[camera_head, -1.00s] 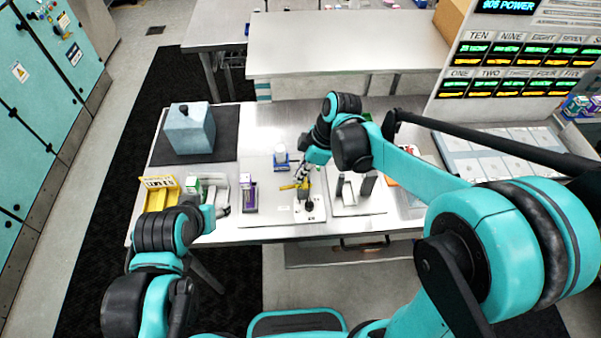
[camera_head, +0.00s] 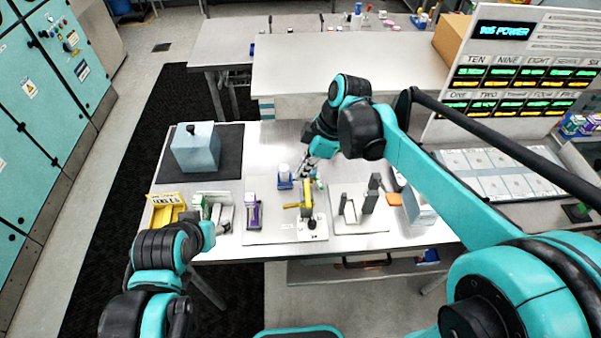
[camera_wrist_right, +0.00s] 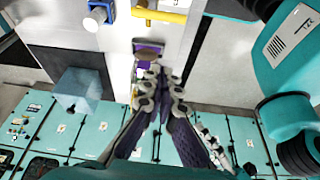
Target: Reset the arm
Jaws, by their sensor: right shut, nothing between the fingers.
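My right arm reaches in from the right of the head view. Its gripper (camera_head: 306,171) is over the middle of the workbench, just beyond a fixture with a yellow handle (camera_head: 297,206). In the right wrist view the fingers (camera_wrist_right: 157,75) meet at their tips, with nothing held between them. A purple part (camera_wrist_right: 148,48) shows close to the fingertips there, and I cannot tell whether they touch. The yellow handle (camera_wrist_right: 160,16) is at the top of that view. My left arm bends at the lower left of the head view; its fingers cannot be made out.
The workbench (camera_head: 285,135) holds a blue-grey box (camera_head: 195,150) on a dark mat, a yellow bin (camera_head: 166,207), a purple part (camera_head: 254,213), a blue-based fixture (camera_head: 284,180) and a grey upright fixture (camera_head: 355,205). A display panel (camera_head: 520,75) stands at the right. The bench's back middle is clear.

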